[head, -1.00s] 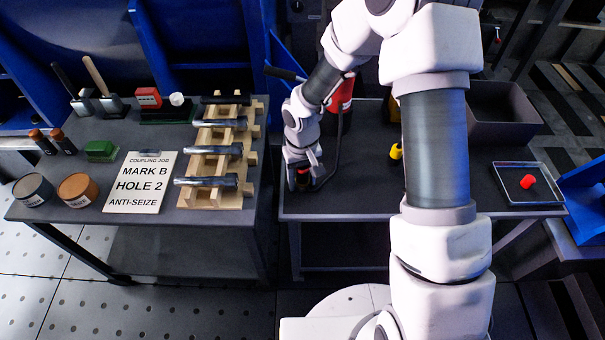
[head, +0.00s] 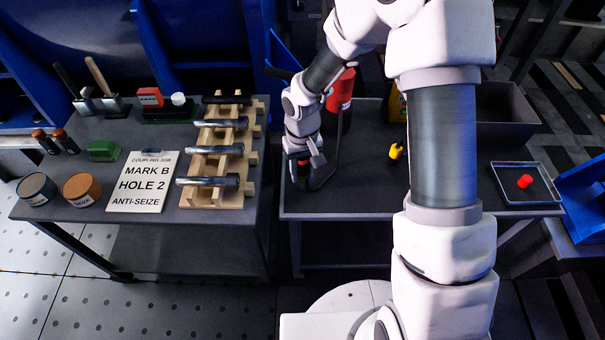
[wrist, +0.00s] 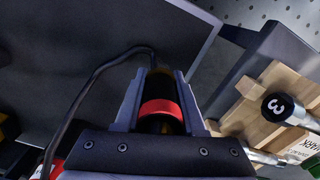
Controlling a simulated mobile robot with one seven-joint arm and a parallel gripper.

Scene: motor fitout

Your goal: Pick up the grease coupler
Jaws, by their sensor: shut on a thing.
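The grease coupler (wrist: 160,107) is a black cylinder with a red band, with brassy parts by the band. It stands between the two fingers of my gripper (wrist: 158,78), which are shut on it. In the head view my gripper (head: 304,166) is over the left front part of the right bench. Only a bit of the coupler's red shows there, and the fingers hide the rest. A black hose (wrist: 95,78) curves from near the coupler's far end toward the lower left. I cannot tell how far the coupler is above the bench.
A red canister (head: 341,90) stands behind my gripper on the right bench (head: 365,195). A yellow item (head: 396,151) and a tray (head: 540,196) with a red piece lie to the right. The left bench holds a wooden rack (head: 204,198) of shafts and a job card (head: 143,182).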

